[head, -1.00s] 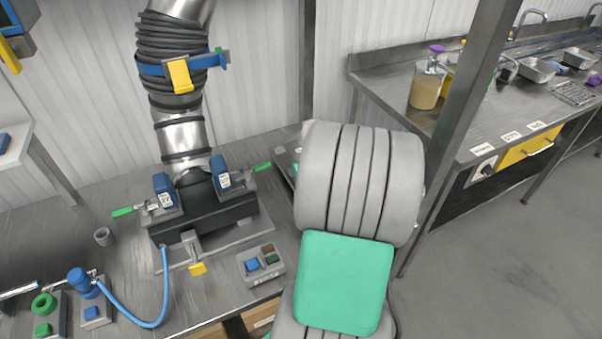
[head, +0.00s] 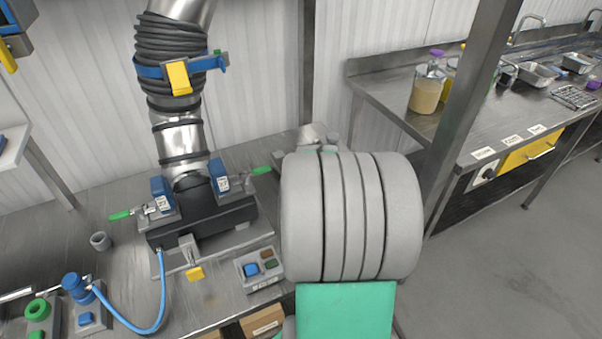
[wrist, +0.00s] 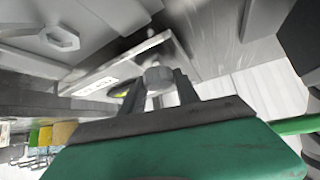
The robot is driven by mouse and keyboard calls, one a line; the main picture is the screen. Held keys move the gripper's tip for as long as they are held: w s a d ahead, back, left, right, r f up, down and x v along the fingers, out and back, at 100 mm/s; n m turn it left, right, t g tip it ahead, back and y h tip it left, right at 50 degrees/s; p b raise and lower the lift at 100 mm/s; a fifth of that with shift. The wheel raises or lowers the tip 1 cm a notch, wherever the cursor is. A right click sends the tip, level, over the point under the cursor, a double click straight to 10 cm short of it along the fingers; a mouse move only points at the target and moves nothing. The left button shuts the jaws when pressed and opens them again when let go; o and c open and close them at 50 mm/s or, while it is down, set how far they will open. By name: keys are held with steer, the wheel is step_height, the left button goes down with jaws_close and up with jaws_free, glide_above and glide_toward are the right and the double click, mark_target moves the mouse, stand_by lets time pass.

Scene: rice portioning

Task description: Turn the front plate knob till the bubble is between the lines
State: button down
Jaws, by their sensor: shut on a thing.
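In the wrist view my gripper (wrist: 159,88) is shut on a small grey faceted knob (wrist: 158,75), held between its two dark fingers. Beside the knob is a pale plate (wrist: 103,70) with small dark marks. A small yellow-green spot (wrist: 124,93), perhaps the bubble vial, shows partly behind the left finger. I cannot make out the bubble or its lines. In the head view my arm hides the gripper and the knob.
A black clamp block (head: 205,222) with green-handled clamps stands on the metal bench under a ribbed duct (head: 175,55). A button box (head: 262,268) lies just left of my arm. A blue hose (head: 165,300) curves along the front left.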

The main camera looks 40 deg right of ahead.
steer(key=c, duration=0.9)
jaws_free()
steer(key=v, duration=0.7)
steer(key=shift+s+a+r, duration=0.15)
steer(key=shift+r, duration=0.15)
